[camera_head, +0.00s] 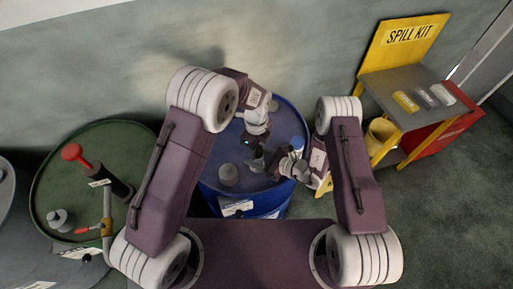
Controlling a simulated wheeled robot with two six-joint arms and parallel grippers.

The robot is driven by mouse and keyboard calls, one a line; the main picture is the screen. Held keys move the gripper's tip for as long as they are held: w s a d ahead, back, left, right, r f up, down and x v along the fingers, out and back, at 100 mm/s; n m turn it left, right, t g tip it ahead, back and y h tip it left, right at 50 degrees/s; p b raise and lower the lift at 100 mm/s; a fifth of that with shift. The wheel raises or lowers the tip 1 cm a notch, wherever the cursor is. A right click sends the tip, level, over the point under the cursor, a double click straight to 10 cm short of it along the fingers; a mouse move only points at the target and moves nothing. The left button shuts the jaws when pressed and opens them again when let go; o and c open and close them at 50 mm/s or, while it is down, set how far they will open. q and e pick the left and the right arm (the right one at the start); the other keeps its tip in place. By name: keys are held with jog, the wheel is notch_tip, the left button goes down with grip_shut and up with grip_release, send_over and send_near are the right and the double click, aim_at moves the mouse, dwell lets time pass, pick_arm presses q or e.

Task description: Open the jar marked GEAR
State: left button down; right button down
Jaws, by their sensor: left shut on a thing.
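My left gripper (254,150) reaches down over the blue drum (215,192) near the middle of its top. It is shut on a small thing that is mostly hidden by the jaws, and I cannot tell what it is. My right gripper (272,166) comes in from the right, low over the drum top and close beside the left one. Its fingers are too small and dark to judge. A blue and white item (297,145) shows behind the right wrist at the drum's right edge; it may be a jar. No GEAR marking can be read.
A grey cap (228,174) sits on the blue drum's top. A green drum (55,178) at left carries a red-knobbed pump (75,155) and a tap (106,228). A yellow spill kit stand (392,75) is at right. Grey floor (440,190) is clear at lower right.

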pick_arm(q)
jog(key=n, duration=0.6)
jog(key=shift+s+n, duration=0.1)
jog(key=shift+n, duration=0.3)
pick_arm(e)
jog(key=shift+d, duration=0.1)
pick_arm(q)
jog(key=n, duration=0.6)
jog(key=shift+n, duration=0.3)
jog(key=n, duration=0.6)
jog(key=shift+n, duration=0.3)
jog(key=n, duration=1.6)
jog(key=shift+r, duration=0.1)
jog(key=n, duration=1)
